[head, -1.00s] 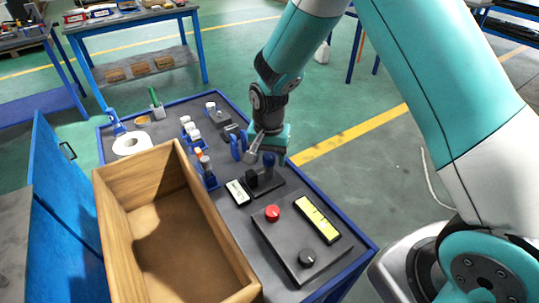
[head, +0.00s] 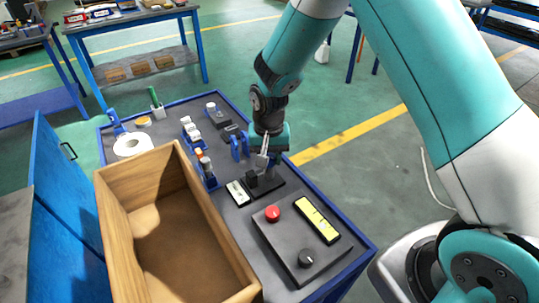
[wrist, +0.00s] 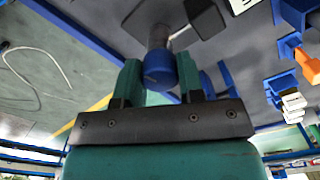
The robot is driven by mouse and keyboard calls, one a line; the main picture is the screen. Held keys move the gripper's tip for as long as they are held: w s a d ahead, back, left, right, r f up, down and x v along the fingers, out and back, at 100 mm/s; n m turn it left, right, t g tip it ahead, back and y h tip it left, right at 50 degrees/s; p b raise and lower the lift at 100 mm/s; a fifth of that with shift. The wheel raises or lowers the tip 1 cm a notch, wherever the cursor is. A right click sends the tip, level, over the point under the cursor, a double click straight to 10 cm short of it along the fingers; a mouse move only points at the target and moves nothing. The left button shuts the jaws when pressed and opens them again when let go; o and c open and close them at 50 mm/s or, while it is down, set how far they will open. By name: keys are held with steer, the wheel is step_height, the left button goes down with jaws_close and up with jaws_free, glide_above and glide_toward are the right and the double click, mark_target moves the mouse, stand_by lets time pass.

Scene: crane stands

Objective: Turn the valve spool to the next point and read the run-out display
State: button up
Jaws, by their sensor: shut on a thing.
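My gripper (head: 268,155) is over the black stand (head: 277,187) near the right side of the bench. In the wrist view my gripper (wrist: 159,76) has its two teal fingers on either side of the blue end of the valve spool (wrist: 160,72) and is shut on it. The spool's grey shaft runs from the blue end toward the dark stand. In the head view my gripper hides most of the spool. A small white-faced panel (head: 237,193), possibly the run-out display, lies beside the stand; its marks are too small to read.
An open wooden box (head: 240,275) stands at left. Blue holders (head: 209,182) with small parts stand left of the stand.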

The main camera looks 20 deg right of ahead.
steer(key=n, duration=0.5)
steer(key=shift+n+p, duration=0.3)
steer(key=shift+p, duration=0.1)
steer(key=n, duration=0.5)
steer(key=shift+r+p, duration=0.1)
steer(key=shift+p, duration=0.2)
steer(key=n, duration=0.5)
steer(key=shift+n, duration=0.4)
steer(key=shift+n+p, duration=0.4)
steer(key=shift+n, duration=1.8)
steer(key=o, duration=0.9)
step_height(320, 180, up, 17)
steer(key=shift+r+b, duration=0.15)
steer(key=shift+b, duration=0.25)
